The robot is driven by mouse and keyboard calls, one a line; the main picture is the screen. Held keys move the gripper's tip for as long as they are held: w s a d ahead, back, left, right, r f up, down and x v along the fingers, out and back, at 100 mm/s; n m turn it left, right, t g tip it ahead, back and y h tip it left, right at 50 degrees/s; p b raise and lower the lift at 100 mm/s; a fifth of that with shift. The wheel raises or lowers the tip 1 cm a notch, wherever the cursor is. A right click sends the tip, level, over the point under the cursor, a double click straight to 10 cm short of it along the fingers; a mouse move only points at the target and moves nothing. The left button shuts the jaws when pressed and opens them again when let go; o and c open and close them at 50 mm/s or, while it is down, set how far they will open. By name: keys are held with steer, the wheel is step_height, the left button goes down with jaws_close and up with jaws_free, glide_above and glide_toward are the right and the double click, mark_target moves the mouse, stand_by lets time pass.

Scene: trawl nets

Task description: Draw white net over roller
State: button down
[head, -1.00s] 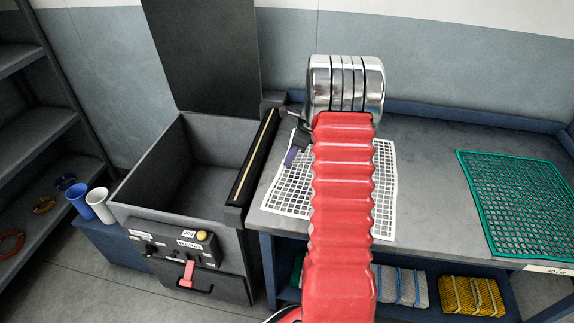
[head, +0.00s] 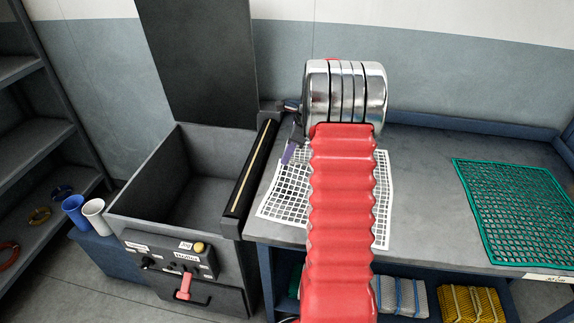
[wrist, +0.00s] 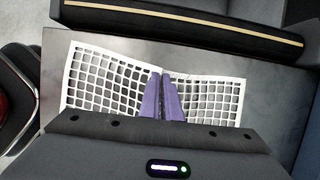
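The white net (head: 290,196) lies on the grey bench top beside the roller, partly hidden behind my red arm. The roller (head: 251,168) is a black bar with a pale yellow stripe along the bin's right edge; it crosses the top of the wrist view (wrist: 220,22). My gripper (head: 286,160) is at the net's roller-side edge. In the wrist view its purple fingers (wrist: 162,77) are close together, and the net (wrist: 105,80) bends into a shallow V there, looking pinched between them. The net is on the bench side of the roller.
The open grey bin (head: 190,185) with a control panel (head: 172,258) stands left of the bench. A green net (head: 515,205) lies on the right of the bench. Blue and white cups (head: 85,215) stand at left. Folded yellow netting (head: 472,302) lies on the shelf below.

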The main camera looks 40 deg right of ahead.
steer(key=shift+r, duration=0.6)
steer(key=shift+f, duration=0.5)
steer(key=shift+w, duration=0.1)
steer(key=shift+w+a, duration=0.85)
steer(key=shift+w, duration=0.25)
steer(key=shift+w+a, duration=0.8)
steer(key=shift+w, duration=0.3)
steer(key=shift+w+a, duration=0.85)
steer(key=shift+w, duration=0.25)
steer(key=w+a, duration=0.5)
steer(key=w, duration=0.1)
steer(key=shift+w, duration=0.3)
